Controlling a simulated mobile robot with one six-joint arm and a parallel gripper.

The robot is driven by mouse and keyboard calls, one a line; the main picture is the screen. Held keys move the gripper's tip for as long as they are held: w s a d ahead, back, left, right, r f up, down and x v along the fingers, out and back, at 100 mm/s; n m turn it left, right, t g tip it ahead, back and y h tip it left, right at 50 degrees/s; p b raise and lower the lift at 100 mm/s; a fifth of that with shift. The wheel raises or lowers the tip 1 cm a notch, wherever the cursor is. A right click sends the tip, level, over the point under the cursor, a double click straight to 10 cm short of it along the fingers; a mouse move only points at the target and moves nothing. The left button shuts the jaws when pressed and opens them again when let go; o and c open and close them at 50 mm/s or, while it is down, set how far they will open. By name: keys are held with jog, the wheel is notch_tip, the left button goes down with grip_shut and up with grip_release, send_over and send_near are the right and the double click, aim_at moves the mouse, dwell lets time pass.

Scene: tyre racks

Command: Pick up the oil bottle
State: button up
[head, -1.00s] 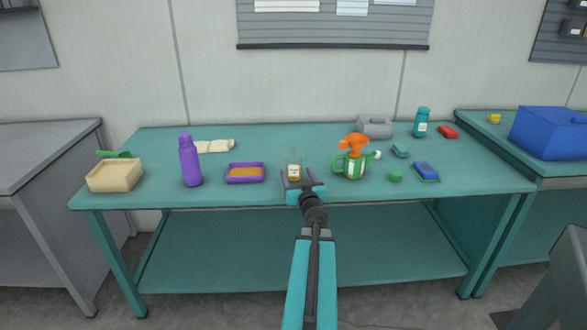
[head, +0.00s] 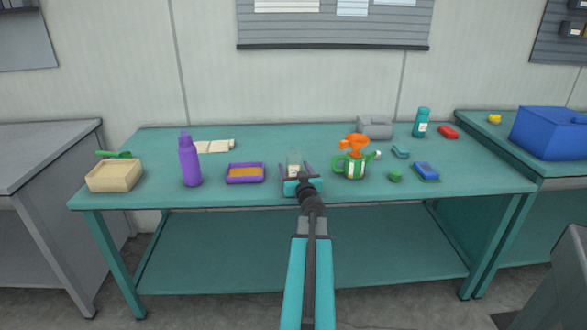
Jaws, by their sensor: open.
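The oil bottle (head: 294,163) is a small clear bottle with a pale label, upright on the teal workbench (head: 330,196) near its front middle. The lower part of the bottle is hidden behind the gripper body. I cannot tell whether the fingers touch the bottle.
A purple tray (head: 245,180) and a purple bottle (head: 190,161) stand to the left. An orange and green spray bottle (head: 354,160) stands close on the right. A grey case (head: 375,127) is behind. The bench behind the oil bottle is clear.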

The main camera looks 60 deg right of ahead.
jog(key=c, duration=1.2)
jog(key=shift+c, duration=0.2)
jog(key=shift+r, duration=0.15)
